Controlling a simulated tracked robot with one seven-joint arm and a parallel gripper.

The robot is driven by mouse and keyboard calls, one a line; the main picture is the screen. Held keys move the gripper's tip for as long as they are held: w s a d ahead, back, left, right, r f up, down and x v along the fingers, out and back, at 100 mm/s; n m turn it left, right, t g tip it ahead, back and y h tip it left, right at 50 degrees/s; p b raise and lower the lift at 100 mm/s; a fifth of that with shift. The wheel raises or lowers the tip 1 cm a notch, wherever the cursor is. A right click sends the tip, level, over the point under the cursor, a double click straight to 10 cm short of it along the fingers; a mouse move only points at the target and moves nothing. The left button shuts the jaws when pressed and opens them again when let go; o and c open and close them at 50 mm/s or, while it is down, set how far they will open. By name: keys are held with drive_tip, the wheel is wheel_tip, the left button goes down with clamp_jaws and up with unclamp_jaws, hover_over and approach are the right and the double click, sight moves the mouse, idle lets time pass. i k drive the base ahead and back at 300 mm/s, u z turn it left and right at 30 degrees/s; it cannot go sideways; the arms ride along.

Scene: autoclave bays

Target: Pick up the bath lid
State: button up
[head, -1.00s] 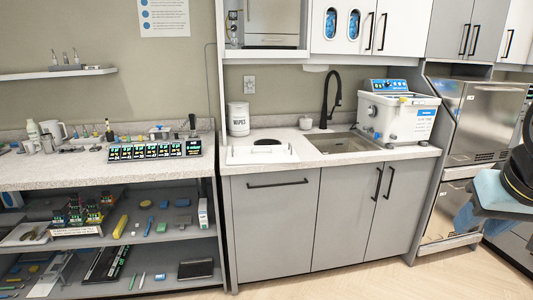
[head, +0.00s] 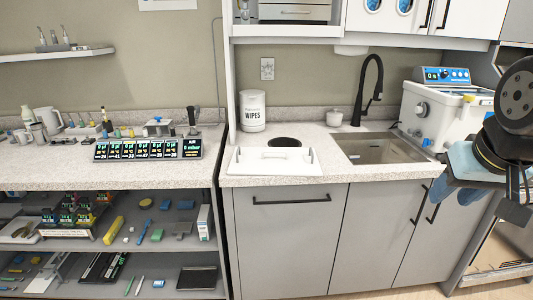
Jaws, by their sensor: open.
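The bath lid (head: 256,160) appears to be the flat white panel with a small raised handle, lying on the speckled counter left of the sink in the head view. The white bath (head: 431,120), with a blue control panel, stands right of the sink; its right part is hidden behind my arm. My black and blue arm shows at the right edge, well apart from the lid. The jaws of my gripper cannot be made out in this view.
The sink (head: 382,149) and black tap (head: 366,88) are to the right. A row of small displays (head: 148,149) sits on the left counter. Wall cabinets overhang the counter.

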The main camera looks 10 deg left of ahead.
sight(245, 161)
drive_tip(key=u, duration=0.2)
drive_tip(key=i, duration=1.5)
drive_tip(key=u, duration=0.15)
